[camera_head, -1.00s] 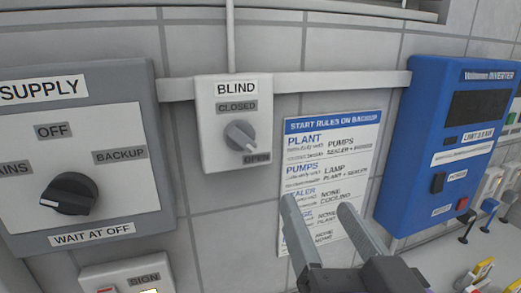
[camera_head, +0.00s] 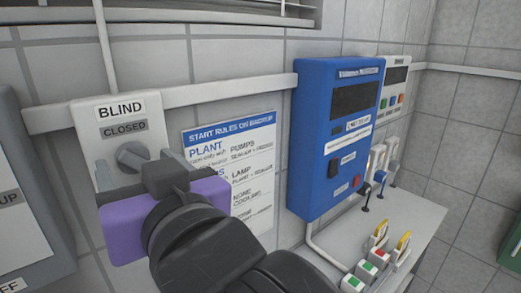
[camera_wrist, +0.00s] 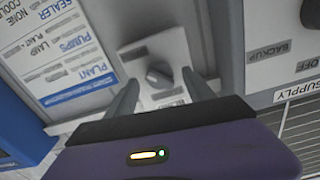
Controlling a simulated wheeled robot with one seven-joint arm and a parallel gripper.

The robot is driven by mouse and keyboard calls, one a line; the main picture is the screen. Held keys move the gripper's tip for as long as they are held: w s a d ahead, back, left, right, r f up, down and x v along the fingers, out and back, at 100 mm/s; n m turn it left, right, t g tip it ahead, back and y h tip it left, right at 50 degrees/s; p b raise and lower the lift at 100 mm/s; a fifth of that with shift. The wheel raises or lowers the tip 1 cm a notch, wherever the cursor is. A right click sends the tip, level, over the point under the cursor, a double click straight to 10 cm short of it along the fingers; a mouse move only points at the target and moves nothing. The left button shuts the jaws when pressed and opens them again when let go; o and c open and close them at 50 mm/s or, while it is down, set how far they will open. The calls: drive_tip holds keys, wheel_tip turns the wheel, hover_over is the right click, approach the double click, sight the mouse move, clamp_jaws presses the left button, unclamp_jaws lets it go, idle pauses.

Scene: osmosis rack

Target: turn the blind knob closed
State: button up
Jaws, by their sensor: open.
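The blind box (camera_head: 88,117) is a white wall box labelled BLIND, with a CLOSED tag above its grey knob (camera_head: 131,155). The OPEN tag is hidden behind my gripper (camera_head: 136,168) in the head view. My gripper is open in front of the box, with one finger on each side of the knob. In the wrist view the knob (camera_wrist: 158,74) sits between the two spread fingertips (camera_wrist: 160,78), with gaps visible on both sides. I cannot tell how far the fingertips are from the box face.
A rules poster (camera_head: 232,135) hangs right of the box, then a blue inverter (camera_head: 310,160). The grey supply panel (camera_head: 30,225) is close on the left. A counter (camera_head: 405,225) with several switches stands at the lower right. A conduit (camera_head: 215,88) runs above.

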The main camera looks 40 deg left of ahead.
drive_tip(key=shift+a, duration=0.3)
clamp_jaws()
